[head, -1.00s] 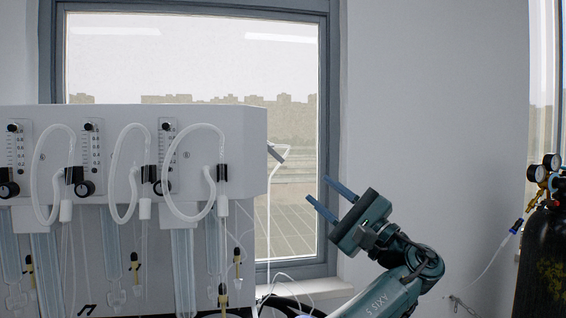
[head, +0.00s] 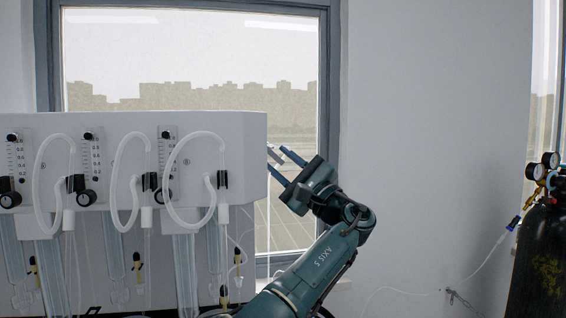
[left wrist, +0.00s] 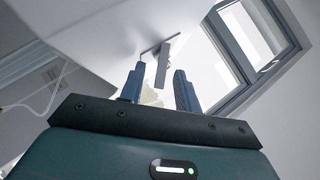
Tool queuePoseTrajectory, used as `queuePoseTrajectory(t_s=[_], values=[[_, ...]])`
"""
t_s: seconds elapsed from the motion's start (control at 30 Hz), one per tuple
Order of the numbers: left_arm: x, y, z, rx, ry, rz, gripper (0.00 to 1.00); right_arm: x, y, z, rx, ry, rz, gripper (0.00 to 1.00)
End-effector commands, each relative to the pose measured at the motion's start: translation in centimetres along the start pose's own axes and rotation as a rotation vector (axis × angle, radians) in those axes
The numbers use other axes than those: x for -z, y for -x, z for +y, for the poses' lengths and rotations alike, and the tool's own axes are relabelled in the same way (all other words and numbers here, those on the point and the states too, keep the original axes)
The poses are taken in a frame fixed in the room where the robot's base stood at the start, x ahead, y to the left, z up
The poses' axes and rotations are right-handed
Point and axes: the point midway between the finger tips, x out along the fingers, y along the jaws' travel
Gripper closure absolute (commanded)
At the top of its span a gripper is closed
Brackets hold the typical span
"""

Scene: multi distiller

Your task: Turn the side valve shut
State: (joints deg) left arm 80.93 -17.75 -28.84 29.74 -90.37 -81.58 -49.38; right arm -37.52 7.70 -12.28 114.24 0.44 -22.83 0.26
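The side valve (head: 274,157) is a small grey handle on the right side of the white distiller housing (head: 235,140), partly hidden by a fingertip in the head view. In the left wrist view the valve lever (left wrist: 162,64) hangs from a grey piece on the white wall and lies in line with the gap between my fingers. My left gripper (head: 284,166) is open, its two blue fingers pointing up and left at the valve. In the left wrist view the open fingers (left wrist: 160,80) show a gap on both sides of the lever. My right gripper is out of view.
White hoses (head: 180,180), black knobs and glass tubes cover the distiller's front, left of my gripper. A window (head: 295,100) is behind. A dark gas cylinder (head: 545,260) with gauges stands at far right. The space between the gripper and cylinder is free.

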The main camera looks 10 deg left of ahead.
Motion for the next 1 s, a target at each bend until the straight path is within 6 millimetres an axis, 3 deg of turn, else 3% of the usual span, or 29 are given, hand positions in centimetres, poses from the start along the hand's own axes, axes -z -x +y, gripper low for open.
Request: queuePoseTrajectory(t_s=[0.1, 0.5, 0.87, 1.0], values=[[0.0, 0.0, 0.0, 0.000, 0.000, 0.000, 0.69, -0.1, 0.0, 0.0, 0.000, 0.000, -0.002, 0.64], [0.0, 0.1, 0.0, 0.000, 0.000, 0.000, 1.00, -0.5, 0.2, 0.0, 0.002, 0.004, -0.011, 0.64], [0.3, 0.2, 0.8, 0.043, -0.040, -0.001, 1.00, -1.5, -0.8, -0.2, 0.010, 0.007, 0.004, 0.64], [0.1, 0.1, 0.8, 0.080, -0.077, -0.002, 1.00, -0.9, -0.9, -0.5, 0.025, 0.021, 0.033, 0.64]])
